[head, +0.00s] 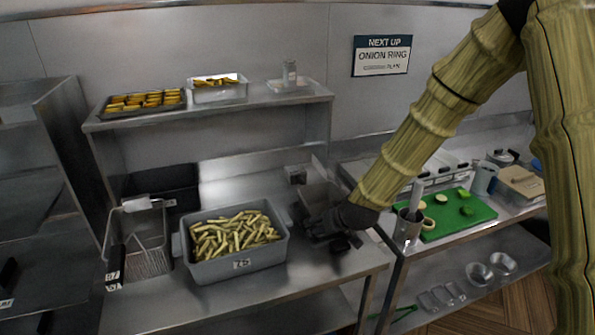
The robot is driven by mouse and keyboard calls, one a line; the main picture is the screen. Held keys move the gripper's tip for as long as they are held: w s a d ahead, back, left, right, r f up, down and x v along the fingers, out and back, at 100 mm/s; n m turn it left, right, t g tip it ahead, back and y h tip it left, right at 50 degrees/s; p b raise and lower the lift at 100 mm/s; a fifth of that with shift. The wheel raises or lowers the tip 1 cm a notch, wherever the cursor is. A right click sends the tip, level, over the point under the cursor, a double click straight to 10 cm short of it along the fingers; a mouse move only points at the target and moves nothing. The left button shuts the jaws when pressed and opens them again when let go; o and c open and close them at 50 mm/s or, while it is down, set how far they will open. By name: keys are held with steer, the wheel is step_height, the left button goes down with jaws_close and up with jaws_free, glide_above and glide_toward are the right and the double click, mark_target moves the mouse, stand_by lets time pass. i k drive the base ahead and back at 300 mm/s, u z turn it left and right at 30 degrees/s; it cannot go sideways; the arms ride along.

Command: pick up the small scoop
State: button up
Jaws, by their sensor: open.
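My arm reaches down from the upper right, and my dark gripper (326,229) is low over the right end of the steel counter (225,307). The gripper is open; its fingers are small and dark here. I cannot clearly make out the small scoop. A small dark shape (341,245) lies by the fingertips, and I cannot tell whether it is part of the gripper or a separate thing. A grey metal container (318,194) stands just behind the gripper, partly covered by it.
A grey tub (222,268) of fries stands left of the gripper, with a wire basket (150,258) further left. A shelf (225,108) with trays runs above. To the right are a steel cup (407,229) with a handle in it and a green board (480,212) with cut vegetables.

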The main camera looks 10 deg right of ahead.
mark_target(299, 177)
steer(key=i, duration=1.3)
